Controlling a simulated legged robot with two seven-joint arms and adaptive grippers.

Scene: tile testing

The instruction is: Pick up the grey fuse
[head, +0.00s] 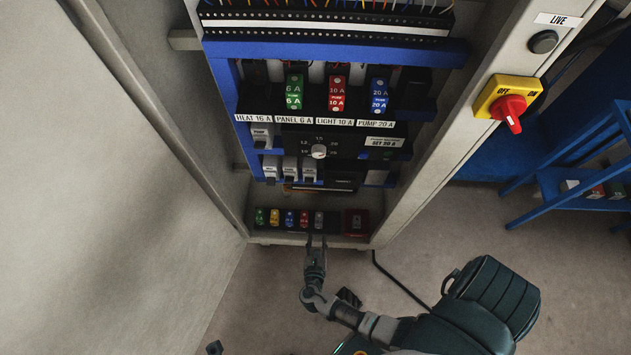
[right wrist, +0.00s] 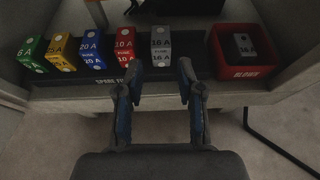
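The grey fuse (head: 319,220), marked 16 A, stands at the right end of the spare fuse row on the cabinet floor. In the right wrist view the grey fuse (right wrist: 161,45) is upright, just beyond my fingertips and between their lines. My right gripper (head: 316,241) is open and empty in front of it; its two fingers (right wrist: 160,68) are apart in the wrist view, with no clear contact. A second grey fuse (right wrist: 243,46) lies in the red BLOWN bin (right wrist: 238,73). A small dark part at the bottom left edge of the head view may be my left gripper; its fingers cannot be made out.
The red fuse (right wrist: 124,43) stands just left of the grey one, with blue, yellow and green fuses farther left. Labelled fuse holders (head: 336,95) are above in the cabinet. A yellow and red switch (head: 508,103) is on the right post. A black cable (head: 400,284) crosses the floor.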

